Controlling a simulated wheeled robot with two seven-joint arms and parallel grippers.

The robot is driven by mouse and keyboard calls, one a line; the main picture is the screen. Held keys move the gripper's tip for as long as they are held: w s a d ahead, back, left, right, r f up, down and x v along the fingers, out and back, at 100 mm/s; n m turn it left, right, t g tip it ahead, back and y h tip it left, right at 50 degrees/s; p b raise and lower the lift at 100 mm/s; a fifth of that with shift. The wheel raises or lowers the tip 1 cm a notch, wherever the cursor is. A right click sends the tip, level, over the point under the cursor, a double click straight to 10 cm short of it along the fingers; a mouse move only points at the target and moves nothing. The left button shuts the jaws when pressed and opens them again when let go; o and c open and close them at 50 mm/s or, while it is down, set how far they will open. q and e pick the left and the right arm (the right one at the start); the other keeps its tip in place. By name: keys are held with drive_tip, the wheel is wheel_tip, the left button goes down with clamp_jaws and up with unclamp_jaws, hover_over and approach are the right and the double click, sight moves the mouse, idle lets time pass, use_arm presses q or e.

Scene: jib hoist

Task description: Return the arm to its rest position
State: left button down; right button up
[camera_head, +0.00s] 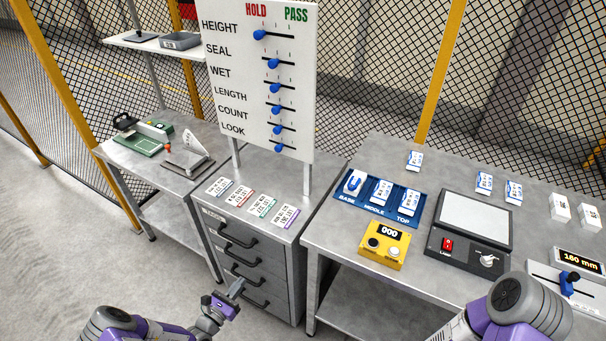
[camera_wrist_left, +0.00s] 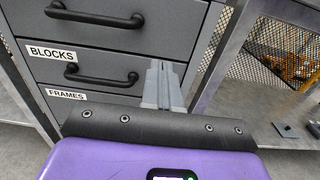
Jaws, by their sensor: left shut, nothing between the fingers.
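My left gripper (camera_head: 238,287) is low in front of the grey drawer cabinet (camera_head: 296,262). Its fingers are together and empty. The fingers are not on a handle; the exact gap to the cabinet is hard to tell. My purple left arm (camera_head: 150,328) comes in from the bottom left. My right arm (camera_head: 515,308) shows at the bottom right, its gripper out of view.
A board with blue sliders (camera_head: 258,85) stands on the cabinet behind several label cards. The right table (camera_head: 330,240) holds a blue tray (camera_head: 342,212), a yellow counter box (camera_head: 385,262) and a light box (camera_head: 432,252). A left table (camera_head: 185,185) holds small devices. Floor at left is clear.

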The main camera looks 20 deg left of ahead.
use_arm(q)
drive_tip(key=s+d+m+g+h, duration=0.4)
drive_tip(key=d+m+g, duration=0.2)
drive_tip(key=d, duration=0.4)
drive_tip(key=s+d+m+g+h, duration=0.3)
drive_tip(key=d+m+g+h, duration=0.2)
drive_tip(key=d, duration=0.6)
drive_tip(key=s+d+m+g+y, duration=0.1)
drive_tip(key=s+m+g+y, duration=0.2)
drive_tip(key=m, duration=0.6)
drive_tip(key=s+d+m+g+y, duration=0.2)
drive_tip(key=s+m+y, duration=0.4)
drive_tip(key=m, duration=0.4)
drive_tip(key=shift+s+d+f+g, duration=0.3)
drive_tip(key=shift+s+g, duration=0.2)
drive_tip(key=shift+s, duration=0.2)
